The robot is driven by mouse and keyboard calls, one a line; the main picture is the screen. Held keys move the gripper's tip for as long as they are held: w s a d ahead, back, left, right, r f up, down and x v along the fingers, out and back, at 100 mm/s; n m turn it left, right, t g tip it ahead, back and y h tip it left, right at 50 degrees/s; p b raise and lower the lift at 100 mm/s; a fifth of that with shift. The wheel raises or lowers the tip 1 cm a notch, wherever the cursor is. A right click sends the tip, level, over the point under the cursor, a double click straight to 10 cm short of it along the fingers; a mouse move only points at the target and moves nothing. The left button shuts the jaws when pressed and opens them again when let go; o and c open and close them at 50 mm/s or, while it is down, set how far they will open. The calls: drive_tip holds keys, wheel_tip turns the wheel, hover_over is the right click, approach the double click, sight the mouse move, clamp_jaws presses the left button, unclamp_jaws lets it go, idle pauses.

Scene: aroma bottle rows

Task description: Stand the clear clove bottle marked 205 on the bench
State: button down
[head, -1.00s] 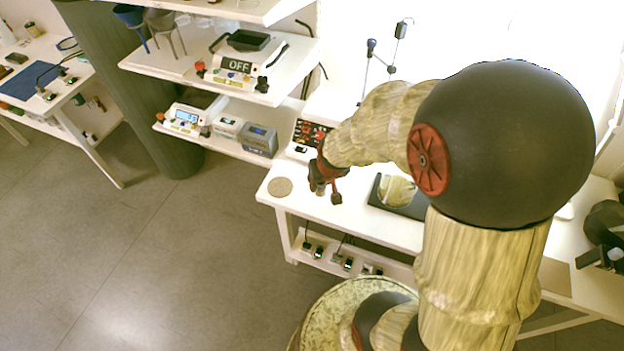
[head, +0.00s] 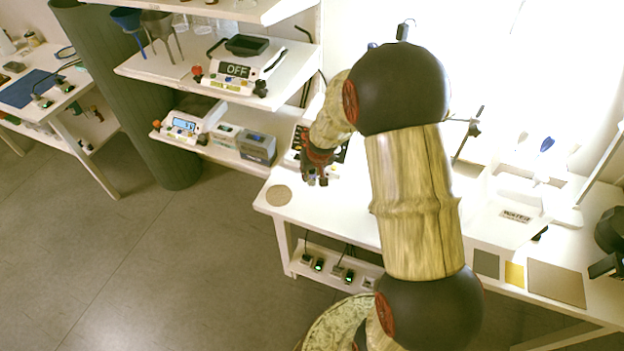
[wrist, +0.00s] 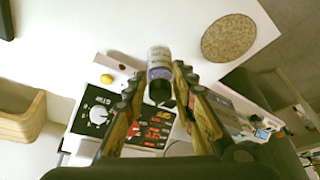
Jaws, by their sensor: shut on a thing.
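My gripper (wrist: 160,84) is shut on a small clear bottle (wrist: 159,62) with a dark end and a pale and bluish-purple label. The marking on it is too small to read. The bottle is between the two fingertips in the wrist view, over the white bench (wrist: 140,22). In the head view my gripper (head: 316,172) is above the left end of the bench (head: 299,206), just right of a round cork mat (head: 279,195). I cannot tell whether the bottle touches the bench.
A black control panel with a knob (wrist: 97,115) lies near my gripper. A curved wooden piece (wrist: 22,120) is at the left of the wrist view. Shelves with a hotplate (head: 237,70) and a scale (head: 187,122) stand left of the bench. Bare bench surrounds the cork mat.

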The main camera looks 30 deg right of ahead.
sight(313, 176)
drive_tip(key=shift+w+f+b, duration=0.1)
drive_tip(key=shift+f+b, duration=0.6)
drive_tip(key=shift+f, duration=0.9)
drive_tip(key=shift+f, duration=0.2)
drive_tip(key=c, duration=1.5)
unclamp_jaws()
